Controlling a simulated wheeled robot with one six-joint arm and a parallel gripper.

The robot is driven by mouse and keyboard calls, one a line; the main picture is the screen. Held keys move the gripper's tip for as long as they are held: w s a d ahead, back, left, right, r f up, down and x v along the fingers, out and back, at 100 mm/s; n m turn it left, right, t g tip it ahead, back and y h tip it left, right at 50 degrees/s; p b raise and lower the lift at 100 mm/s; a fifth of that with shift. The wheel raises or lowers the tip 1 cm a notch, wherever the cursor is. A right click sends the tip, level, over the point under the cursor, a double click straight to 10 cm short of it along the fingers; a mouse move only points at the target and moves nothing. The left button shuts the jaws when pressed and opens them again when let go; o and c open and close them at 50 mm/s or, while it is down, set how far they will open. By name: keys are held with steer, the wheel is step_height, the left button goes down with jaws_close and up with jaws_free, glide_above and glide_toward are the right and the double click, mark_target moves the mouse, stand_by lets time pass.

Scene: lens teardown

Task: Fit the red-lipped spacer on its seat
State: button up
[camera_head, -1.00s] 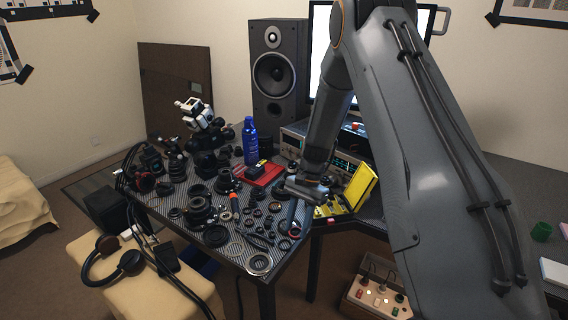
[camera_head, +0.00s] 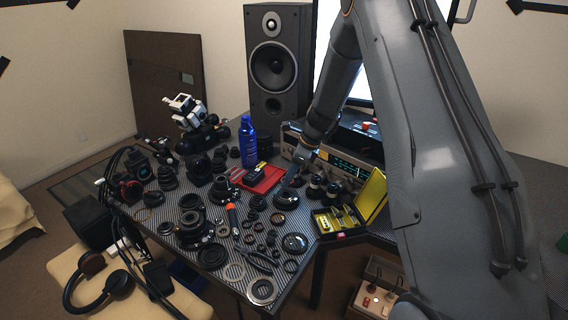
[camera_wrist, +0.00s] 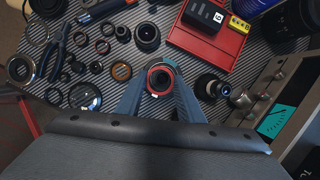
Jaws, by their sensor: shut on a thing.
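The red-lipped spacer (camera_wrist: 152,76) shows in the wrist view as a dark ring with a red rim and a small white mark. My gripper (camera_wrist: 160,84) has one finger on each side of it and is shut on it. In the head view my gripper (camera_head: 297,172) hangs over the table's right part, above a dark wide-based lens part (camera_head: 287,201). The spacer cannot be made out there. What lies directly beneath the spacer is mostly hidden in the wrist view, so I cannot tell whether it touches anything.
A red tray (camera_head: 268,183) with a dark block lies just left of my gripper, and a blue bottle (camera_head: 248,142) stands behind it. Small lens barrels (camera_head: 316,187) and an open yellow case (camera_head: 352,219) are to the right. Rings and pliers (camera_wrist: 58,58) crowd the table's front.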

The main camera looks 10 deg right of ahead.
mark_target(284, 193)
steer(key=shift+w, duration=0.6)
steer(key=shift+f+b, duration=1.95)
steer(key=shift+f, duration=0.95)
steer(key=shift+f, duration=0.2)
steer(key=shift+r+p, duration=0.2)
steer(key=shift+p, duration=0.15)
steer(key=shift+f, duration=0.2)
steer(key=o, duration=1.4)
steer(key=shift+r, duration=0.1)
